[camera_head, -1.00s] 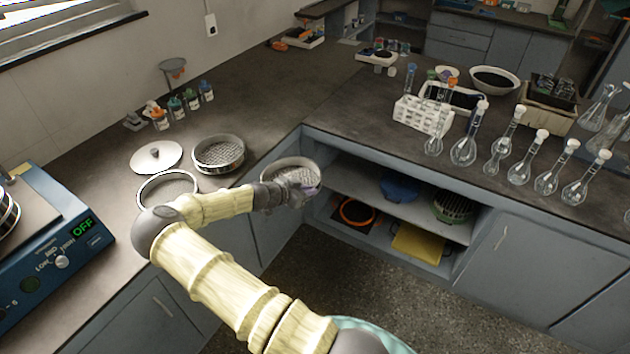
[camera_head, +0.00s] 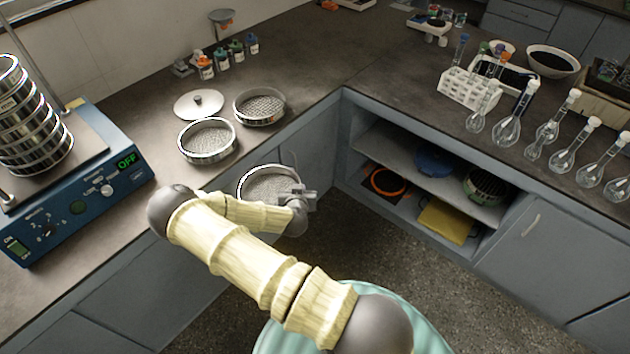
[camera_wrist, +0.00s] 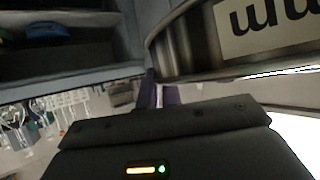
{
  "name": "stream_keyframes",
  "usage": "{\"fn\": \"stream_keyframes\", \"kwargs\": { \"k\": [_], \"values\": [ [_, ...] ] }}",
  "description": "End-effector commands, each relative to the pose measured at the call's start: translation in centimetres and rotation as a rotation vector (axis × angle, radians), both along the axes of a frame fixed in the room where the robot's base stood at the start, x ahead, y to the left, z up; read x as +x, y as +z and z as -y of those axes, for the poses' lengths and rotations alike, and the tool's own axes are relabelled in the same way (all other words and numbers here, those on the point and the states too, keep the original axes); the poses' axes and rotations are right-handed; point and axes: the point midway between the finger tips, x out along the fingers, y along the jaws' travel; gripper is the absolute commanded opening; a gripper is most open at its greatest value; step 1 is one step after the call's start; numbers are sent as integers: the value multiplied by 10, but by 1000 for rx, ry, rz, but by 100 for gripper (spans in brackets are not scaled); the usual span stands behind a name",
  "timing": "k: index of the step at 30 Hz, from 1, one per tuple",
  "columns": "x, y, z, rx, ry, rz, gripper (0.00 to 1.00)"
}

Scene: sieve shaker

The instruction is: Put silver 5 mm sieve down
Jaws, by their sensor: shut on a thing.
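A silver sieve (camera_head: 268,183) is held by its rim in my gripper (camera_head: 297,200), out in front of the left counter's edge and over the floor. My gripper is shut on the sieve's right side. In the wrist view the sieve's metal wall (camera_wrist: 185,45) fills the upper right, with a cut-off label (camera_wrist: 265,25), and the gripper fingers (camera_wrist: 165,95) meet its edge. The size on the label cannot be read. Two other silver sieves stand on the left counter: one nearer (camera_head: 207,142) and one farther back (camera_head: 260,107).
A round lid (camera_head: 199,103) lies beside the counter sieves. The blue shaker (camera_head: 85,190) with a sieve stack (camera_head: 30,120) stands at left, its display reading OFF. Small bottles (camera_head: 222,61) stand behind. Counter (camera_head: 330,55) toward the back corner is clear. Glass flasks (camera_head: 510,130) line the right counter.

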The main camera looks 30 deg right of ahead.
Motion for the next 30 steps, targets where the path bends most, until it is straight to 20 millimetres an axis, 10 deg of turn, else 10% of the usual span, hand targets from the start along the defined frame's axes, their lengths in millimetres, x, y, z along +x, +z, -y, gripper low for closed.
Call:
{"fn": "stream_keyframes", "kwargs": {
  "k": [12, 30],
  "values": [
    [-25, 49, -109, 5, 487, 4, 0],
    [-26, 51, -109, 1, 502, 1, 0]
  ]
}}
